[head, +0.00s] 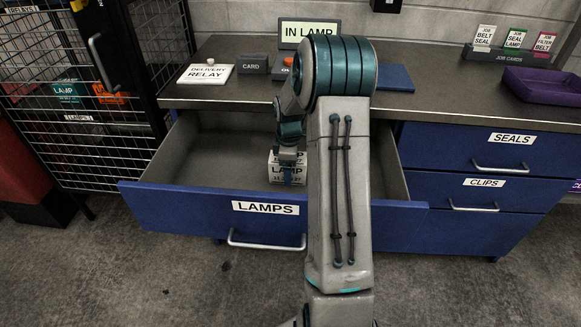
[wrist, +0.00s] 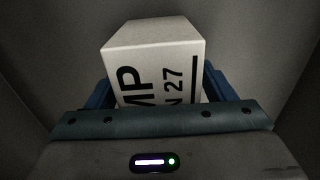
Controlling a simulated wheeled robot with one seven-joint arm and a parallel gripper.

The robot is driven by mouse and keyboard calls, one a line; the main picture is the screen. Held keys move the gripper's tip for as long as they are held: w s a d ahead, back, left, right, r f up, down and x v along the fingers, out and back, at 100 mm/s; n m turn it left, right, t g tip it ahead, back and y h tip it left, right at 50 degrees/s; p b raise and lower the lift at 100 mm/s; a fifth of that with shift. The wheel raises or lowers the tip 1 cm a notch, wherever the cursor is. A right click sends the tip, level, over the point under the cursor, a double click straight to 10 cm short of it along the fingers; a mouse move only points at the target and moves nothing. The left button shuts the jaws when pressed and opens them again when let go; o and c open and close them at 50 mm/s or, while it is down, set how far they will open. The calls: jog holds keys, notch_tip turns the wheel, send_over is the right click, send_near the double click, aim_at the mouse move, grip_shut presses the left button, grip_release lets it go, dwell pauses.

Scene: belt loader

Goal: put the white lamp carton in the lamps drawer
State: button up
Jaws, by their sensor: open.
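The white lamp carton (head: 285,174) is inside the open lamps drawer (head: 190,205), toward the middle, partly hidden by my arm. Its printed face also shows in the wrist view (wrist: 155,65). My gripper (head: 290,172) is low in the drawer at the carton. In the wrist view its blue fingers (wrist: 157,92) are on either side of the carton's lower part. The jaws are open. I cannot tell whether the carton touches the drawer floor.
The closed seals drawer (head: 470,150) and clips drawer (head: 460,190) are at right. A wire cage (head: 80,130) with a door stands at left. The worktop (head: 440,100) holds a delivery relay card (head: 206,74) and a purple tray (head: 540,86).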

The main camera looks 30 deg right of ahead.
notch_tip(320, 180, up, 12)
jog(key=shift+r+p, duration=0.1)
jog(key=shift+p, duration=0.7)
jog(key=s+a+r+m, duration=0.3)
jog(key=s+a+r, duration=0.25)
jog(key=a, duration=0.25)
jog(key=s+a+m+t, duration=0.1)
jog(key=s+a+m, duration=0.3)
jog(key=s, duration=0.5)
jog(key=s+a+m+t, duration=0.1)
jog(key=s+a+m, duration=0.3)
jog(key=s, duration=0.6)
jog(key=shift+a+f, duration=0.2)
jog(key=shift+a, duration=1.05)
jog(key=shift+w, duration=0.15)
